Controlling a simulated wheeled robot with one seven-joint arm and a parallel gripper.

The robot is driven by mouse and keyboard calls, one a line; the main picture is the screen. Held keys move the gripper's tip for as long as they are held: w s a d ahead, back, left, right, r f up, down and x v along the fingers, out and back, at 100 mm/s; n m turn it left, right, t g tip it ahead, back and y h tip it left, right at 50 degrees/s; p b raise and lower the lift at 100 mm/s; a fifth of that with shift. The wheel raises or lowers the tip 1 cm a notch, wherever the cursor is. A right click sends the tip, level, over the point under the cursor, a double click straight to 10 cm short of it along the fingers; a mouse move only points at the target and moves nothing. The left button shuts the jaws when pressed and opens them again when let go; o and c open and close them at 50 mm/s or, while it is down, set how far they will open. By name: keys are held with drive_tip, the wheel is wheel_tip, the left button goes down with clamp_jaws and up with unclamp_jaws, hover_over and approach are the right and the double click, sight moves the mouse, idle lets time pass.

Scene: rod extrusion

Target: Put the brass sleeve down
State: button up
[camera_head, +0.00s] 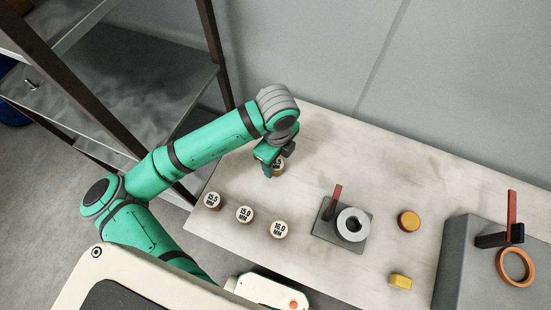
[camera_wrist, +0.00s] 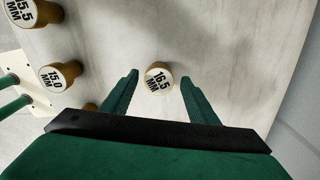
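A brass sleeve with a white top marked 16.5 MM stands upright on the pale table. In the wrist view this sleeve (camera_wrist: 158,80) sits between my two green fingers, with a small gap on each side. My gripper (camera_wrist: 158,82) is open. In the head view my gripper (camera_head: 273,168) is low over the table and partly covers the sleeve (camera_head: 281,165). Three more brass sleeves stand in a row nearer the front edge: 15.5 MM (camera_head: 212,201), 15.0 MM (camera_head: 245,215) and 16.0 MM (camera_head: 279,230).
A grey box (camera_head: 455,255) with an orange ring (camera_head: 515,267) is far right. A wall runs behind.

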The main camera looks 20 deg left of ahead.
sight(277, 163)
drive_tip(key=shift+r, duration=0.1)
wheel_tip(277, 163, up, 12)
idle(0.6)
idle(0.6)
